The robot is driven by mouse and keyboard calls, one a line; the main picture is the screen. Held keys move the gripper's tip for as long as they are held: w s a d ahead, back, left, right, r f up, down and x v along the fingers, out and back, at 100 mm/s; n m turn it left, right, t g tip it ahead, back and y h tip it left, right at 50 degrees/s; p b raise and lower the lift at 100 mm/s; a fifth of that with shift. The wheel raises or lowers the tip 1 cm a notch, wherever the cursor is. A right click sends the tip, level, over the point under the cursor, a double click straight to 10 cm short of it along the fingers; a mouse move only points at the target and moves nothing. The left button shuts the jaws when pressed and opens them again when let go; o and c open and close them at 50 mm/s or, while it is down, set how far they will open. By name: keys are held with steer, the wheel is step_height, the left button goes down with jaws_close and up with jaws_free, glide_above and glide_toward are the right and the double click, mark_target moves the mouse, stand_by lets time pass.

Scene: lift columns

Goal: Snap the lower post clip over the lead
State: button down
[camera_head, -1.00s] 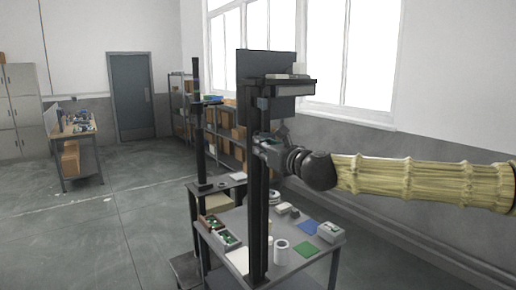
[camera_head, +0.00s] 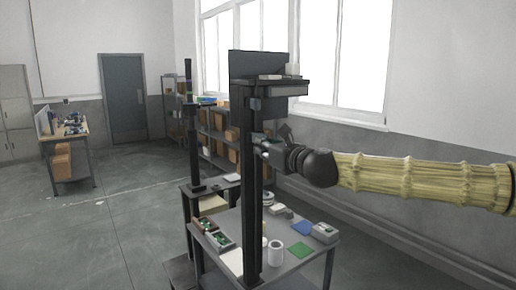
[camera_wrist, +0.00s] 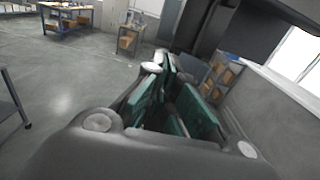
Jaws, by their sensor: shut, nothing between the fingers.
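A dark upright post (camera_head: 251,205) stands at the front of the grey table in the head view. A small bracket (camera_head: 256,104) sits on it below the top shelf. My gripper (camera_head: 262,142) is at about mid-height of the post, close to its right side; I cannot tell whether it touches. In the wrist view my gripper (camera_wrist: 168,66) shows green finger pads, shut with nothing between them. A dark upright piece (camera_wrist: 198,28), probably the post, rises just beyond the fingertips. I cannot make out the lower post clip or the lead in either view.
The grey table (camera_head: 300,262) bears a white cup (camera_head: 275,252), a green mat (camera_head: 301,250), a blue mat (camera_head: 301,228), a grey box (camera_head: 325,233) and parts trays (camera_head: 220,240). A second post (camera_head: 191,150) stands behind left.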

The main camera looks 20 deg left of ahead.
steer(key=shift+w+d, duration=0.95)
steer(key=shift+w, duration=0.25)
steer(key=shift+w+d, duration=0.9)
steer(key=shift+w, duration=0.25)
steer(key=shift+b+x, duration=0.4)
steer(key=shift+x, duration=0.9)
steer(key=shift+s, duration=0.15)
steer(key=b+v, duration=0.2)
steer(key=v, duration=0.4)
steer(key=shift+s+d, duration=0.15)
steer(key=shift+d, duration=0.15)
steer(key=shift+f, duration=0.1)
